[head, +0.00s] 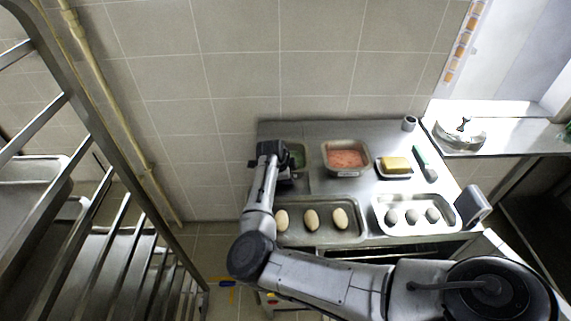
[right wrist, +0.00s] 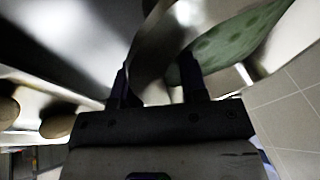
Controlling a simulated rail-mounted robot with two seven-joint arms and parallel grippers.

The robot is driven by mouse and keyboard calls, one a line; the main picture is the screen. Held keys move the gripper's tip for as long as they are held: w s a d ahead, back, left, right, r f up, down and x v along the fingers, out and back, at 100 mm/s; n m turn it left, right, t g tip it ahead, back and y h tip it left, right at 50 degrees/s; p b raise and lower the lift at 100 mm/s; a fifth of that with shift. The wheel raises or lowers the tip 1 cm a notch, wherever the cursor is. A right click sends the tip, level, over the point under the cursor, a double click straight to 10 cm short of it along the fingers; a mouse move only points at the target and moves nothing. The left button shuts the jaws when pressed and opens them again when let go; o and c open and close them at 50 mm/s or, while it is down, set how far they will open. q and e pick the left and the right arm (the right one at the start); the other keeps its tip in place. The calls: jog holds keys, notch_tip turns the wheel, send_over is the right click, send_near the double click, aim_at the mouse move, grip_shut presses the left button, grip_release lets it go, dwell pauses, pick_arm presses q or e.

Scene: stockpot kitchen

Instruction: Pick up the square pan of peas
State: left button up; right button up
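The square pan of peas (head: 303,162) is at the back left of the steel counter, partly hidden by my right gripper. Its green peas (head: 297,150) show just right of the gripper. My right gripper (head: 272,150) is over the pan's left side. In the right wrist view its two fingers (right wrist: 157,88) are apart, with the pan's metal wall (right wrist: 152,50) appearing to run between them. The peas (right wrist: 235,42) lie beyond the right finger. Whether the fingers touch the wall cannot be told. My left gripper is in neither view.
Right of the peas is a pan of pinkish food (head: 346,158), then a yellow block (head: 395,163) on a dish and a green-handled tool (head: 425,160). In front are a tray of pale oval pieces (head: 325,202) and a tray of grey pieces (head: 415,231). A metal rack (head: 110,225) stands left.

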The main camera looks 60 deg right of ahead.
grip_shut()
dwell(0.9)
jog(key=shift+r, duration=0.1)
